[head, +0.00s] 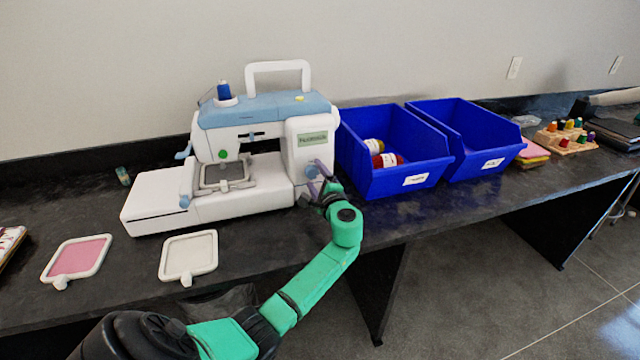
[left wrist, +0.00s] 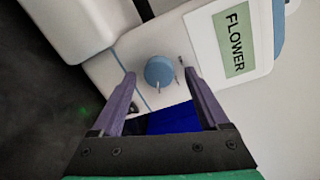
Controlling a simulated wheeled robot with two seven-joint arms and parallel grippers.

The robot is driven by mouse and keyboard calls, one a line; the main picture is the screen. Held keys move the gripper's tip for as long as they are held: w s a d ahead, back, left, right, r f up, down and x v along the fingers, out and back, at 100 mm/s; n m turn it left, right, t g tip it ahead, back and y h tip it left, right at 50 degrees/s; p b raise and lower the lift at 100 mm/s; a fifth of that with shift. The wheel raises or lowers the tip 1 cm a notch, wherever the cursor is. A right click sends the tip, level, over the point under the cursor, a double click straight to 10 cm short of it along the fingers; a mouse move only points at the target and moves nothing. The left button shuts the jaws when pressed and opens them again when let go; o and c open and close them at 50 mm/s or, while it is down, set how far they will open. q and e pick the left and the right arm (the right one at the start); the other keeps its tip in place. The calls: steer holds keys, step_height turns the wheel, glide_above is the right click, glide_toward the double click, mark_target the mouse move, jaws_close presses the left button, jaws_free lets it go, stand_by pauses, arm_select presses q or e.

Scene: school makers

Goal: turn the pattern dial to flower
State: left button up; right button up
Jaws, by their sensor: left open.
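The white and blue sewing machine (head: 250,125) stands on the dark bench. Its round blue pattern dial (head: 311,171) is low on the right end of the front, partly hidden by my left gripper (head: 318,182). In the left wrist view the dial (left wrist: 159,70) shows between the tips of my open left gripper (left wrist: 160,80), with a gap visible on both sides. Whether the tips reach the dial's depth I cannot tell. The green display (left wrist: 237,38) beside it reads FLOWER; the display in the head view (head: 312,139) is too small to read. My right gripper is not in view.
Two blue bins (head: 400,181) (head: 486,169) stand just right of the machine; the nearer holds thread spools (head: 386,160). A pink hoop (head: 78,258) and a white hoop (head: 188,257) lie front left. Bare bench lies between the hoops and machine.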

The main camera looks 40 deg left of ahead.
arm_select(q)
steer(key=b+v, duration=0.1)
steer(key=v, duration=1.3)
steer(key=shift+d, duration=0.1)
